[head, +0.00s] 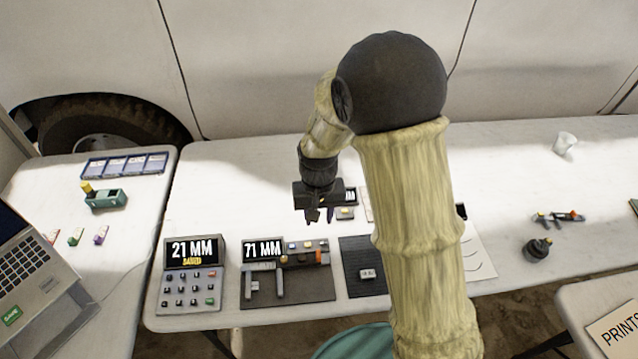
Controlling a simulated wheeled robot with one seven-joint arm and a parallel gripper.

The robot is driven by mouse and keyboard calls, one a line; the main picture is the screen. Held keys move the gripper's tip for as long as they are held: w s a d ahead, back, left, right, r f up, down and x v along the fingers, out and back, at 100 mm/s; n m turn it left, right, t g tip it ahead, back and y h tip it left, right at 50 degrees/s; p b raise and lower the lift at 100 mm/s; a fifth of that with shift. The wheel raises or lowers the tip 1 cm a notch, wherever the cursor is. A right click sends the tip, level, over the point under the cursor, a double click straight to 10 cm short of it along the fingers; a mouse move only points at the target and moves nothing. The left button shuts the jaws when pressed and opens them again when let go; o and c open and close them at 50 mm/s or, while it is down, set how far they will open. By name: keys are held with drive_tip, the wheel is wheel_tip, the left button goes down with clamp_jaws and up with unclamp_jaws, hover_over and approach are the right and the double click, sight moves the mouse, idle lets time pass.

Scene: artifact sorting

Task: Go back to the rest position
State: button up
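My gripper (320,215) hangs from my arm over the middle of the long white table (230,170), pointing down. Its two fingers show a small gap with nothing visible between them. Close to its right is a small grey device with a lit display and a yellowish piece (345,213), partly hidden by the gripper. My arm's large upper links cover the table's centre right, so what lies behind them is hidden.
A "21 MM" panel (195,250) and a "71 MM" measuring device (263,250) stand at the front left. A dark mat (358,255) holds a small grey piece (367,274). A laptop (30,265) is at far left. A cup (564,143) and a black round object (537,249) are right.

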drive_tip(key=s+d+r+t, duration=0.1)
drive_tip(key=s+d+r, duration=0.1)
drive_tip(key=d, duration=0.3)
drive_tip(key=s+d+r+m, duration=0.1)
drive_tip(key=s+d+r, duration=0.2)
drive_tip(key=s+d, duration=0.2)
drive_tip(key=s+d+r+t, duration=0.1)
drive_tip(key=s+d+r, duration=0.2)
drive_tip(key=d, duration=0.3)
drive_tip(key=shift+s+t, duration=0.2)
drive_tip(key=shift+t, duration=0.1)
drive_tip(key=shift+w, duration=0.1)
idle(0.7)
